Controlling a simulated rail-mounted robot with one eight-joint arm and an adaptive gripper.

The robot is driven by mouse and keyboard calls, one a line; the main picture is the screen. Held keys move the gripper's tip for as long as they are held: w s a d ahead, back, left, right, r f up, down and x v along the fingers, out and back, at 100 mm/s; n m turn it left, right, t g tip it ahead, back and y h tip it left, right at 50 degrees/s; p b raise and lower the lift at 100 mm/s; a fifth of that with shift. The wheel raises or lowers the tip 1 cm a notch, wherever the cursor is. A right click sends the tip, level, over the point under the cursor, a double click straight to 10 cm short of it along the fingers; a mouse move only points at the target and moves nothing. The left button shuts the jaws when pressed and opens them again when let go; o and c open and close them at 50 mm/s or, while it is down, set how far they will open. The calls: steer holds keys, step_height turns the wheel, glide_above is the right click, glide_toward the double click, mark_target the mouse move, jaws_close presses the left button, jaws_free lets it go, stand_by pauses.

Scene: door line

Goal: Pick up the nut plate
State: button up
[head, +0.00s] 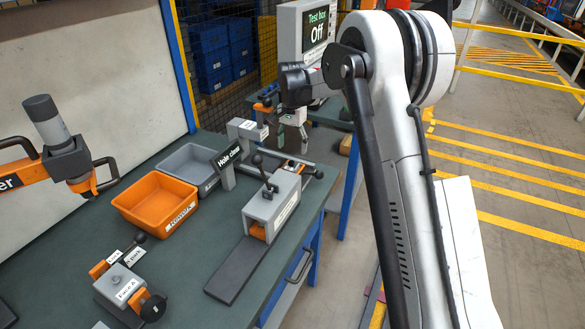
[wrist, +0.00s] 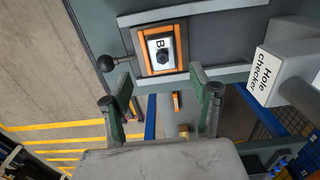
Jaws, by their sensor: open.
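My gripper (wrist: 165,98) is open, its two green-padded fingers spread apart with nothing held between them. It also shows in the head view (head: 291,137), over the far end of the bench. In the wrist view, a fixture with an orange frame (wrist: 183,42) holds a light plate marked B (wrist: 155,45) with a dark hexagonal piece on it. It lies beyond the fingertips, apart from them. I cannot tell whether this marked plate is the nut plate. In the head view my arm and gripper cover part of that area.
The Hole checker (head: 229,157) stands close to my gripper; it is at right in the wrist view (wrist: 285,80). An orange bin (head: 157,222), a grey bin (head: 190,150), a grey clamp fixture (head: 270,207) and a Face A fixture (head: 121,285) stand on the green bench (head: 185,262).

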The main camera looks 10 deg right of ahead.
mark_target(291, 162)
steer(key=shift+w+a+f, duration=0.1)
steer(key=shift+f, duration=1.9)
steer(key=shift+w+f, duration=0.1)
steer(key=shift+f, duration=1.85)
jaws_close()
steer(key=shift+r, duration=0.15)
